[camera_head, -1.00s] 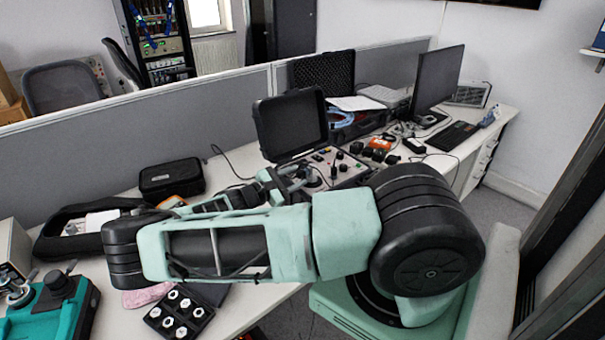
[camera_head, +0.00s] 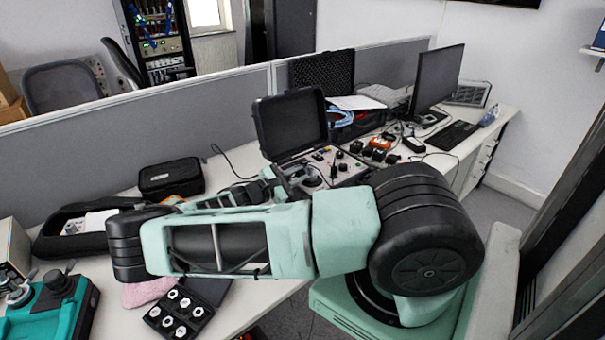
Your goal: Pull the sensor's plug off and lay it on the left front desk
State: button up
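My gripper (camera_head: 306,184) is at the front edge of the open black calibrator case (camera_head: 291,120), over the left part of its control panel (camera_head: 345,165). It is small in this view and partly covered by my own arm, so its fingers and anything between them cannot be made out. The sensor and its plug cannot be told apart from the gripper and panel parts there. The white desk (camera_head: 225,160) runs along the grey partition.
A black pouch (camera_head: 171,178) and an open black soft case (camera_head: 60,236) lie on the left desk. A tray of white-topped parts (camera_head: 179,314), a pink item (camera_head: 147,291) and a teal device (camera_head: 50,308) are in front. A monitor (camera_head: 437,80) and keyboard (camera_head: 452,135) stand right.

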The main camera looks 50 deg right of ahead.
grip_shut()
jog(key=shift+n, duration=0.4)
jog(key=shift+n+p, duration=0.45)
jog(key=shift+n, duration=0.25)
jog(key=shift+n+p, duration=0.3)
jog(key=shift+n, duration=0.6)
jog(key=shift+n, duration=0.3)
jog(key=shift+n+p, duration=0.5)
jog(key=shift+n, duration=1.1)
